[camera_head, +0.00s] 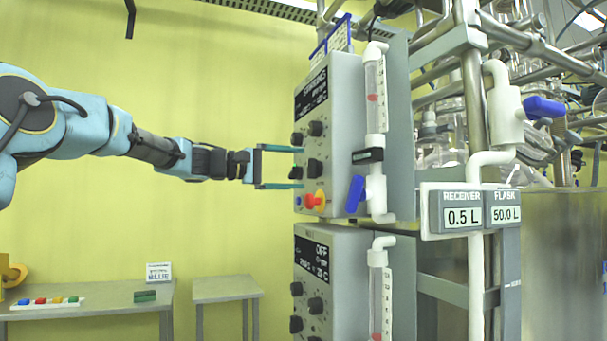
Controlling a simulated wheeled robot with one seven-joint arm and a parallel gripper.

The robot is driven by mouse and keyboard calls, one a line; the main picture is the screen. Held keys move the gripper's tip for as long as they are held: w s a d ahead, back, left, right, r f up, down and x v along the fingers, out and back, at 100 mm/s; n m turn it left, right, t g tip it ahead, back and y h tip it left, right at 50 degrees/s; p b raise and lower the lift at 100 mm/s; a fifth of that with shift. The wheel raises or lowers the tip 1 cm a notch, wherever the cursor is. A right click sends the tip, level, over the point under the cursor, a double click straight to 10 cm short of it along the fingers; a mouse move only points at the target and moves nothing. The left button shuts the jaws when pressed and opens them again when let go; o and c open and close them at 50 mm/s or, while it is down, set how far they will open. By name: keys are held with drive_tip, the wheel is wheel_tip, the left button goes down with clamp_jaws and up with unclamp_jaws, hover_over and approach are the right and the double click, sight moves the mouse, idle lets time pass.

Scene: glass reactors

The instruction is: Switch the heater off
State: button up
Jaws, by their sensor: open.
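The upper control box (342,190) is grey with a dark display (311,92), several black knobs and a red-and-yellow button (315,200) low on its front. The lower control box (345,245) is similar, and its display (312,258) reads OFF. I cannot tell from the labels which box is the heater. My gripper (282,168) comes in from the left and is open. Its two green fingers reach the front face of the upper box, around the height of its lower black knob (315,168). Whether they touch the face or straddle a knob is unclear.
White flow tubes with blue valve handles (356,194) stand along the boxes' right side. Metal pipes and glassware (440,140) fill the right. RECEIVER and FLASK readouts (482,214) hang there. Low tables (228,290) stand back left.

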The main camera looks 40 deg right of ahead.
drive_tip(key=b+v, duration=0.2)
drive_tip(key=v, duration=0.5)
drive_tip(key=shift+a, duration=0.25)
drive_tip(key=shift+w, duration=0.1)
drive_tip(key=shift+f, duration=0.15)
drive_tip(key=w+a+f+n+t+y+p, duration=0.1)
drive_tip(key=w+a+f+t+y, duration=0.15)
drive_tip(key=a+f, duration=0.5)
drive_tip(key=w+a+f+n+t+y+p, duration=0.15)
drive_tip(key=a+f+y, duration=0.25)
drive_tip(key=f, duration=0.7)
drive_tip(key=w+a+f+n+t+y, duration=0.1)
drive_tip(key=a+f+t+y, duration=0.2)
drive_tip(key=a+f, duration=0.45)
drive_tip(key=s+a+f+y+p, duration=0.1)
drive_tip(key=a+f, duration=0.4)
drive_tip(key=a, duration=0.5)
drive_tip(key=s+a+f+y+p, duration=0.1)
drive_tip(key=s+a+f+y, duration=0.2)
drive_tip(key=s+a, duration=0.3)
drive_tip(key=s+a+f+t+y+p, duration=0.1)
drive_tip(key=s+a+f+y, duration=0.2)
drive_tip(key=a, duration=1.1)
wheel_tip(320, 180, down, 4)
drive_tip(key=shift+s+r+m, duration=0.2)
drive_tip(key=shift+s+m, duration=0.15)
drive_tip(key=shift+s, duration=0.4)
